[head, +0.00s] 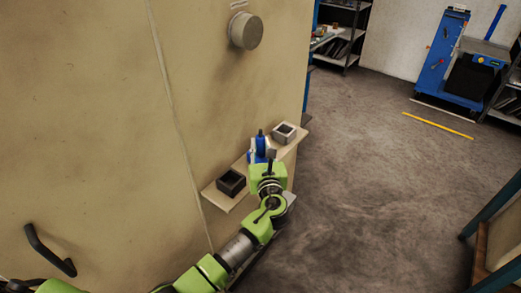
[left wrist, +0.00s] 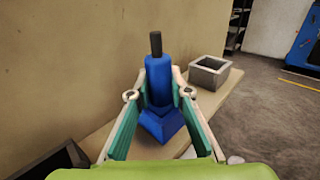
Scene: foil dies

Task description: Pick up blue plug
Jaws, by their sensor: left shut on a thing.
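The blue plug (left wrist: 158,85) has a dark stem on top and a wider, angular base. It stands upright at the shelf (left wrist: 97,139). My left gripper (left wrist: 160,92) is shut on the plug's upper body, with one finger on each side. In the head view the plug (head: 260,144) shows above my left gripper (head: 262,158), between two square holders on the shelf. I cannot tell whether its base touches the shelf. My right gripper is not in view.
A dark square holder (head: 231,182) stands on the near left of the shelf, a grey one (head: 284,133) on the far right. A tan wall with a round knob (head: 246,31) rises behind. Open floor (head: 370,190) lies to the right.

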